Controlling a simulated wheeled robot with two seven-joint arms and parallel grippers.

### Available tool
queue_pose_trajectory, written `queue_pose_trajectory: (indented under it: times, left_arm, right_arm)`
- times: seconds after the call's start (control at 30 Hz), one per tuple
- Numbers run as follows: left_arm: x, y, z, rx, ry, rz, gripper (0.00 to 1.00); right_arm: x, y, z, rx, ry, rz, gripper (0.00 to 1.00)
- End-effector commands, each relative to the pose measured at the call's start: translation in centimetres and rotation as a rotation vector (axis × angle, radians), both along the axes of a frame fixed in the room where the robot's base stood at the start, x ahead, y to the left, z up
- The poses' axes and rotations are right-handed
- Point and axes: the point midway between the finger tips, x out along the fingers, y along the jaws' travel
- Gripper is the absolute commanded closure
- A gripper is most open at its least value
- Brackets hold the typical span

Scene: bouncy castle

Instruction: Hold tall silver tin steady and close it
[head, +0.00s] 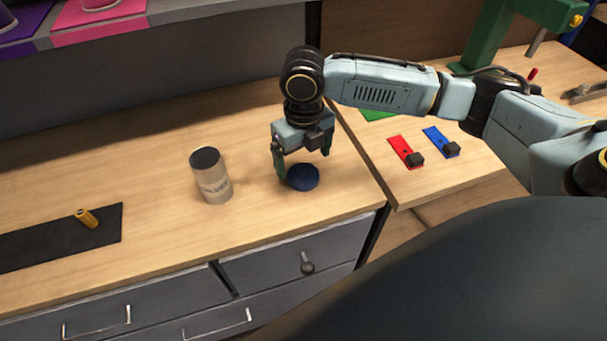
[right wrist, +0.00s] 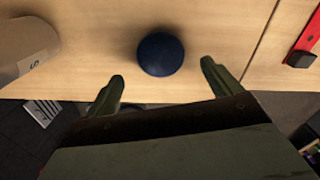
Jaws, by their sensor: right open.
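The tall tin (head: 212,181) stands upright on the wooden counter, left of my right gripper. It looks beige-silver with a printed label and a dark top; I cannot tell if that top is an opening. Part of it shows at the left edge of the right wrist view (right wrist: 24,48). A round dark blue lid (head: 302,177) lies flat on the counter to the right of the tin. My right gripper (head: 303,170) points down over the lid, open, with its fingers apart. In the right wrist view the lid (right wrist: 160,54) lies just beyond the fingertips. My left gripper is not in view.
A black mat (head: 60,240) with a small yellow cylinder (head: 86,218) lies at the left. Red (head: 404,151) and blue (head: 438,140) plates with black blocks lie on the right-hand table. Grey drawers (head: 290,262) are below the counter's front edge. Counter behind the tin is clear.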

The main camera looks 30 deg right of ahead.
Motion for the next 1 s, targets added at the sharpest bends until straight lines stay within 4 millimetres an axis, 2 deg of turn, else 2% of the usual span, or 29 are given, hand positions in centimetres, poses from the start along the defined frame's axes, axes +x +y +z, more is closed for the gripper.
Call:
queue_pose_trajectory:
  times: [0.3, 0.67, 1.0]
  left_arm:
    - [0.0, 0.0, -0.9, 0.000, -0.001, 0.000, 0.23]
    - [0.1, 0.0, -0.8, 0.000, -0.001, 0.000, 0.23]
    - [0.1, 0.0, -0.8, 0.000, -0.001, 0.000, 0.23]
  right_arm:
    - [0.3, -0.2, -4.5, -0.002, 0.003, 0.000, 0.10]
    - [0.3, -0.1, -4.7, -0.001, 0.000, 0.001, 0.10]
    - [0.3, -0.2, -4.7, -0.001, 0.000, 0.001, 0.53]
